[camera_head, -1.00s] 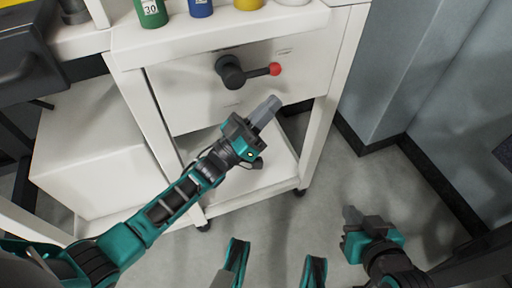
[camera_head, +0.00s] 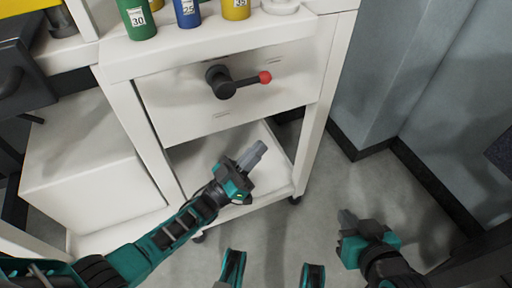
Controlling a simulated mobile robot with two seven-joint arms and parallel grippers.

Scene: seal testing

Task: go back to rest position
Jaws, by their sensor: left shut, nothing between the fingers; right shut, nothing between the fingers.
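My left gripper (camera_head: 253,155) is shut and empty. It is in front of the white cart, below the black lever handle (camera_head: 222,82) with the red knob (camera_head: 265,77), and apart from it. My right gripper (camera_head: 347,218) is shut and empty, over the grey floor at the lower right.
The white cart (camera_head: 121,63) carries a green bottle (camera_head: 138,22), a blue bottle (camera_head: 187,15) and a yellow bottle (camera_head: 236,9) on top. A white box (camera_head: 88,165) stands at the left. A grey wall (camera_head: 400,60) is at the right. Floor (camera_head: 330,180) between cart and wall is clear.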

